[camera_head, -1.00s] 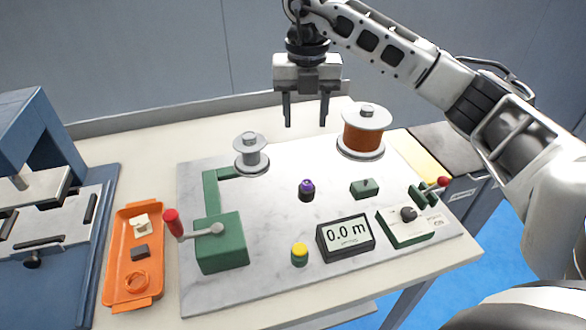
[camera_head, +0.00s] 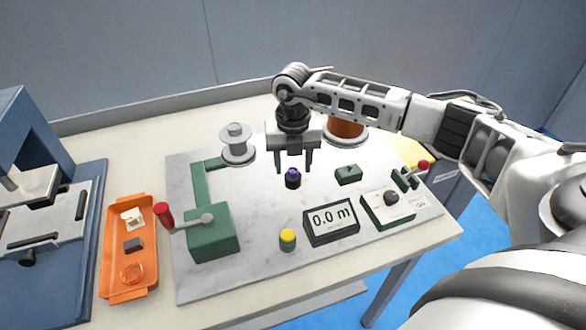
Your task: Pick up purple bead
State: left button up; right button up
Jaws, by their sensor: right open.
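The purple bead (camera_head: 293,173) sits on top of a small dark post (camera_head: 293,183) near the middle of the grey marbled board (camera_head: 240,270). My right gripper (camera_head: 293,170) points down over it, open, with one finger to each side of the bead in the picture. The fingertips appear level with the bead or a little behind it; I cannot tell the exact depth. No contact is visible. My left gripper is not in view.
An empty grey spool (camera_head: 237,142) stands left of the gripper, and a copper wire spool (camera_head: 347,128) is partly hidden behind my arm. A green crank box (camera_head: 212,238), yellow-topped button (camera_head: 288,237), meter (camera_head: 331,221) and green block (camera_head: 348,175) surround the bead. An orange tray (camera_head: 132,290) lies left.

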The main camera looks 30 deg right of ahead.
jog(key=shift+f, duration=0.45)
jog(key=c, duration=1)
jog(key=shift+c, duration=0.2)
jog(key=shift+r, duration=0.15)
